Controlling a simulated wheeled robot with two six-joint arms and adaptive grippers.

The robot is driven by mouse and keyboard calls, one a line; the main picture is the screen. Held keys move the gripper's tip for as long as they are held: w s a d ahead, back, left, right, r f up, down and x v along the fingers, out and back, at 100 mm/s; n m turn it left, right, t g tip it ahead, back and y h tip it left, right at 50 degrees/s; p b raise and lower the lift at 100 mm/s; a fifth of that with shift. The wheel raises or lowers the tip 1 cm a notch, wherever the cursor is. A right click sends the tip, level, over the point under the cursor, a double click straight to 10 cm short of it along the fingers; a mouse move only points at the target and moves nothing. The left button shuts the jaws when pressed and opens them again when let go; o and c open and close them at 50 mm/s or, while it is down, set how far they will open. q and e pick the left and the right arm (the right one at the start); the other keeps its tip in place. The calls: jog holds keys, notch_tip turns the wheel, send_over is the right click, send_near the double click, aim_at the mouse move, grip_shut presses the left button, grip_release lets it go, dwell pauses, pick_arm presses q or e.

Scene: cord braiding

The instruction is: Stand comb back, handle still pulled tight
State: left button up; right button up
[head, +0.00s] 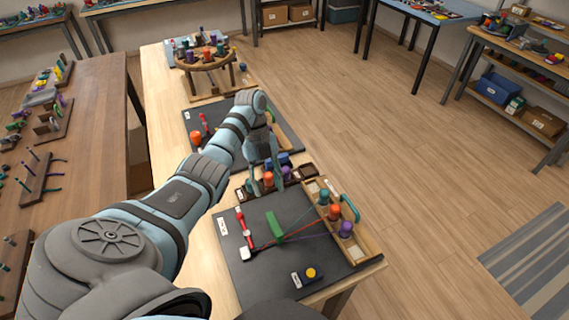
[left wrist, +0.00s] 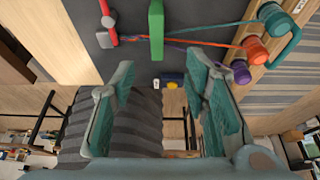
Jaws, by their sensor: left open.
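The green comb (head: 275,227) is on the dark board (head: 262,273), across the cords, and shows in the left wrist view (left wrist: 156,30). I cannot tell whether it stands or lies. The red handle (head: 240,219) is left of it, also in the left wrist view (left wrist: 106,22). Cords run from the handle side past the comb, fanning straight to the teal, orange and purple spools (head: 335,211) on a wooden rack (head: 366,243). My left gripper (head: 267,187) is open and empty; the left wrist view shows its fingers (left wrist: 160,112) apart, clear of the comb. My right gripper is not seen.
A dark tray (head: 284,178) with spools lies behind the board. A round wooden stand (head: 204,60) is at the table's far end.

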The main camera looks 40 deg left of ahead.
pick_arm(q)
jog(key=b, duration=0.3)
send_near(274, 223)
jog(key=shift+w+d+f, duration=0.1)
jog(key=shift+w+f, duration=0.1)
jog(key=shift+f, duration=0.25)
jog(key=shift+w+d+f, duration=0.15)
jog(key=shift+f, duration=0.3)
jog(key=s+f+b, duration=0.1)
jog(key=s+d+f+b, duration=0.1)
jog(key=shift+s+f+b, duration=0.25)
jog(key=shift+f+b, duration=0.05)
jog(key=shift+f, duration=0.1)
jog(key=shift+s+d+f, duration=0.2)
jog(key=shift+s, duration=0.1)
jog(key=f, duration=0.1)
jog(key=d+f, duration=0.1)
jog(key=f, duration=0.3)
jog(key=shift+w+d, duration=0.35)
jog(key=shift+s, duration=0.15)
jog(key=shift+s+r, duration=0.1)
jog(key=shift+c, duration=1.4)
grip_shut()
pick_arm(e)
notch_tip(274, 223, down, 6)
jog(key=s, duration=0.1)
